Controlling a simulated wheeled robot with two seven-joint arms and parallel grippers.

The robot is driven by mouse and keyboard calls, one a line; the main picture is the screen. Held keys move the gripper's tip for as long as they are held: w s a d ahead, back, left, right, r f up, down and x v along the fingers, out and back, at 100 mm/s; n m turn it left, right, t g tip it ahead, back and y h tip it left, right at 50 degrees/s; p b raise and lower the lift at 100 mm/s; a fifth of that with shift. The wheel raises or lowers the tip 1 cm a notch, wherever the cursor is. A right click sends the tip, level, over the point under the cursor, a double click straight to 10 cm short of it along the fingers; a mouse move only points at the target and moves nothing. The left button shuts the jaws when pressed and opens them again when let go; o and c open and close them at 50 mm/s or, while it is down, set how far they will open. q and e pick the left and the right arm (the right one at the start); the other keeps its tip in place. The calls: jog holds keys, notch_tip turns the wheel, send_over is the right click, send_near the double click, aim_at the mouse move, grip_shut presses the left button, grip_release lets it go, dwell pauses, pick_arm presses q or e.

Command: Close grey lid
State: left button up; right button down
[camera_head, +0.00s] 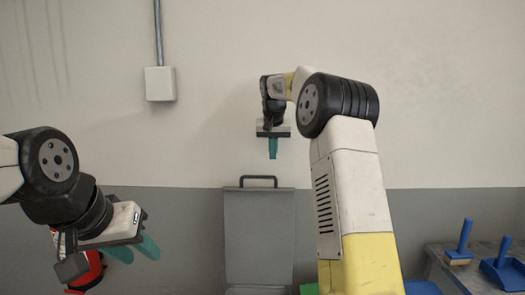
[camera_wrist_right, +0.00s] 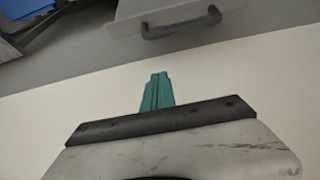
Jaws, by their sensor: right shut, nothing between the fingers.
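The grey lid (camera_head: 258,235) stands raised and upright against the wall, with a dark handle (camera_head: 258,180) along its top edge. In the right wrist view the lid (camera_wrist_right: 130,10) and its handle (camera_wrist_right: 182,24) show at the top. My right gripper (camera_head: 273,156) is shut and empty, pointing down just above the handle and apart from it. Its closed teal fingers show in the right wrist view (camera_wrist_right: 158,90). My left gripper (camera_head: 140,252) is at the lower left, away from the lid, with its teal fingers apart. The lid's lower part runs toward the bottom edge of the head view.
A table (camera_head: 440,267) at the lower right holds a blue-handled brush (camera_head: 461,245) and a blue dustpan (camera_head: 503,270). A white box (camera_head: 160,84) is on the wall. The space between my grippers is clear.

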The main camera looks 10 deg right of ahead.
jog(key=x, duration=0.6)
jog(key=shift+f, duration=0.1)
jog(key=shift+s+a+f, duration=0.1)
jog(key=shift+s+a, duration=0.1)
jog(key=shift+s, duration=0.8)
jog(key=shift+s+a, duration=0.2)
jog(key=shift+s, duration=0.75)
